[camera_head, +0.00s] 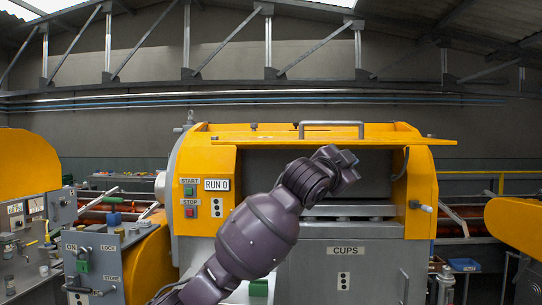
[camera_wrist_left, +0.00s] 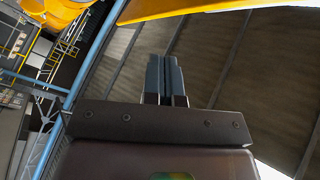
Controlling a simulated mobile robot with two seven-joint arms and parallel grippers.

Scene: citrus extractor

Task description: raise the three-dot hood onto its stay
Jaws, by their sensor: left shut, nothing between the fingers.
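The yellow hood (camera_head: 385,141) of the centre machine stands raised, its front edge jutting out over the open front. A grey bar handle (camera_head: 331,124) shows at its top. My left gripper (camera_head: 347,157) is just below the hood's edge, shut and empty; whether it touches the hood I cannot tell. In the left wrist view its closed fingers (camera_wrist_left: 166,78) point up, and a yellow panel edge (camera_wrist_left: 190,8) crosses above them. Dotted plates (camera_head: 217,207) are on the machine's front; a stay is not clearly visible. My right gripper is out of view.
A white-tipped lever (camera_head: 421,206) sticks out at the machine's right. A grey CUPS cabinet (camera_head: 345,262) stands below the opening. A LOCK/STORE control box (camera_head: 92,262) is at the lower left, and another yellow machine (camera_head: 515,225) at the right edge.

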